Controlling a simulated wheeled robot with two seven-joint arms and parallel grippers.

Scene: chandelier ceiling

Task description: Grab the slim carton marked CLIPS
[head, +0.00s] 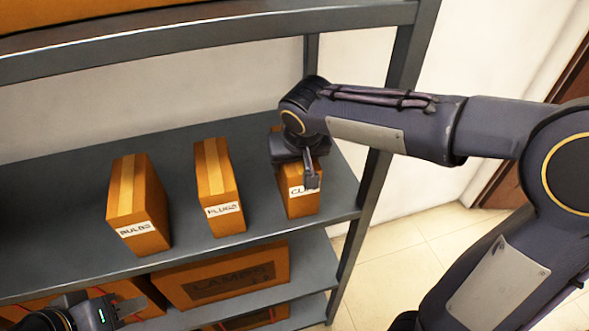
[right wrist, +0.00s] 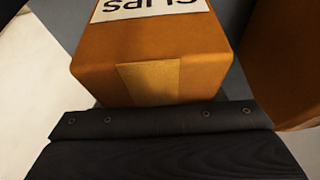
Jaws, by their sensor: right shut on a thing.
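The slim orange-brown carton marked CLIPS (head: 299,205) stands upright on the shelf near its right end. Its label is partly covered by a finger of my right gripper (head: 310,172). My right gripper reaches down over the carton's top and is shut on it. In the right wrist view, the CLIPS carton (right wrist: 150,50) fills the middle, its label upside down and a tape strip on its near face. The dark gripper body crosses the bottom of that view. My left gripper (head: 130,303) is at the lower left of the head view, below the shelf's front edge, apparently open and empty.
Cartons marked BULBS (head: 138,205) and PLUGS (head: 219,188) stand to the left on the same shelf (head: 265,238). A wider LAMPS carton (head: 225,276) sits on the shelf below. A grey upright post (head: 377,180) is close on the right. Another shelf hangs above.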

